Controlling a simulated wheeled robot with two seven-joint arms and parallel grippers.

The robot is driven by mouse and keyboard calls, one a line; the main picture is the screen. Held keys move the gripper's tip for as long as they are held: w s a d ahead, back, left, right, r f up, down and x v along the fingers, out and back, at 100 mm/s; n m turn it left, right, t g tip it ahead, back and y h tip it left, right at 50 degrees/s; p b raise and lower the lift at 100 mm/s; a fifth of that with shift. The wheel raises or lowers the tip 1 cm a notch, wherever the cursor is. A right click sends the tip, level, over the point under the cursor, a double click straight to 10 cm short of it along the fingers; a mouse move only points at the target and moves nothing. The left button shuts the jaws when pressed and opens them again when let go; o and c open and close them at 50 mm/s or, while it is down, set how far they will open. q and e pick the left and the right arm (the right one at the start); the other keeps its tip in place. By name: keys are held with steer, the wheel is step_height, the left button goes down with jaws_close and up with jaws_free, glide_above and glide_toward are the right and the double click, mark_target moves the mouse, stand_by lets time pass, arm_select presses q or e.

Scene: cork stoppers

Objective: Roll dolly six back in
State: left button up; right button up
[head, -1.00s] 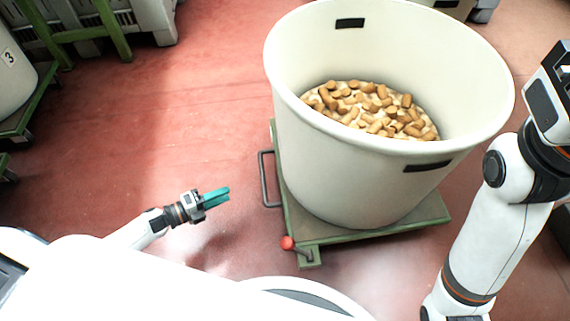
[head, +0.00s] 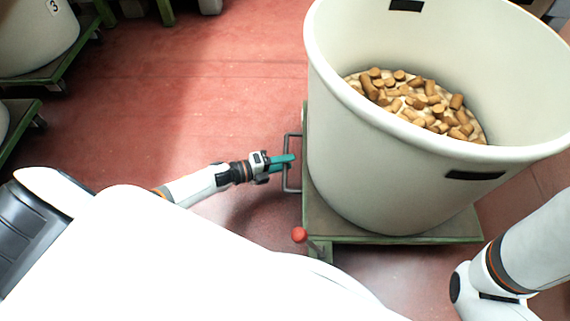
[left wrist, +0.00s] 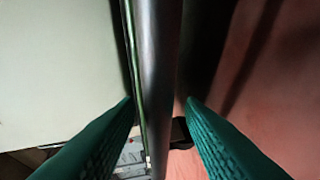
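A green dolly (head: 400,240) carries a large cream tub (head: 390,190) of cork stoppers (head: 420,105). No number shows on this dolly or tub. A grey metal handle (head: 285,182) stands out from the dolly's left side. My left gripper (head: 291,160) is at this handle, its teal fingers pointing right. In the left wrist view the dark handle bar (left wrist: 160,50) runs between the two spread fingers (left wrist: 160,102), and they do not look closed on it. My right arm shows at the right, its gripper out of view.
A red-knobbed lever (head: 299,235) stands at the dolly's near left corner. Another tub marked 3 (head: 35,40) stands on a green dolly (head: 45,75) at the upper left. Open red floor (head: 170,110) lies between them.

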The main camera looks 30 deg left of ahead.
arm_select(q)
steer(key=shift+w+d, duration=0.15)
steer(key=shift+w, duration=0.05)
jaws_close()
steer(key=shift+d, duration=0.15)
